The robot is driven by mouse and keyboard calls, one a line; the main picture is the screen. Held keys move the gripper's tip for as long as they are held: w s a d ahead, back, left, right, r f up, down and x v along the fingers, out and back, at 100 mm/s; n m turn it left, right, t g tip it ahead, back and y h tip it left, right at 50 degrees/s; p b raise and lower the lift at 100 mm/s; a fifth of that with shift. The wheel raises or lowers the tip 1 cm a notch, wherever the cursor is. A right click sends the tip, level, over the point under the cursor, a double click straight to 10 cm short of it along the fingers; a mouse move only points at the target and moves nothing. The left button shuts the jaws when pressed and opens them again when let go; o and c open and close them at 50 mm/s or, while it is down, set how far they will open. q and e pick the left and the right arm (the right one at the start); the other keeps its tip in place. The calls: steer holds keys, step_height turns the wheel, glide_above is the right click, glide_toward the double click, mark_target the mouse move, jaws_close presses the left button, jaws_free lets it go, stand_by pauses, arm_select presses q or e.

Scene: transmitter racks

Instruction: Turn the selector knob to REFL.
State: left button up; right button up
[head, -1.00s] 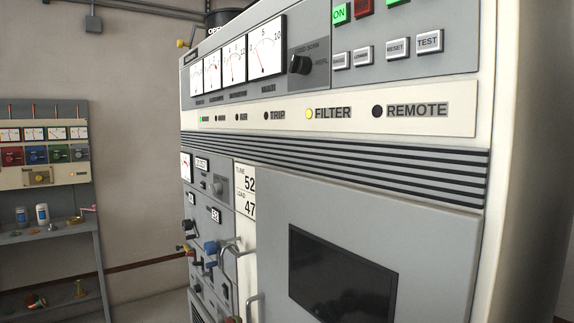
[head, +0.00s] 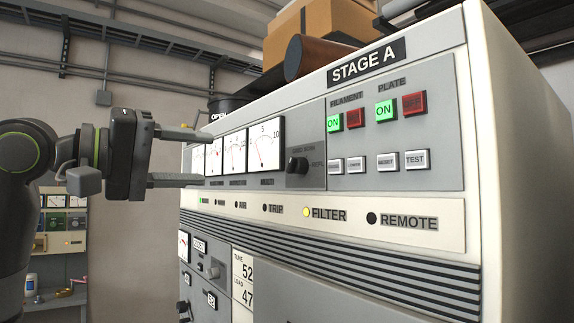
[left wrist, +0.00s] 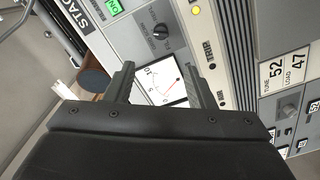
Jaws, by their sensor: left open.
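The black selector knob (head: 297,165) is on the grey panel to the right of the white meters, with small lettering above it and to its right. Its pointer direction is too small to tell for sure. It also shows in the left wrist view (left wrist: 160,31), beyond the fingertips. My left gripper (head: 205,158) is open and empty, in front of the meters and left of the knob, not touching it. In the left wrist view its two fingers (left wrist: 160,72) stand apart with a meter face showing between them. My right gripper is not in view.
Lit buttons (head: 386,111) and white buttons (head: 387,161) lie right of the knob. An indicator strip (head: 285,223) runs below it. A brown box (head: 340,32) and a cylinder (head: 306,58) rest on top of the cabinet. The space before the knob is clear.

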mark_target(289, 166)
arm_select(q)
steer(key=p+x, duration=0.7)
steer(key=x, duration=1)
steer(key=shift+w+d, duration=0.1)
steer(key=shift+w, duration=0.1)
steer(key=shift+f, duration=0.1)
steer(key=c, duration=0.9)
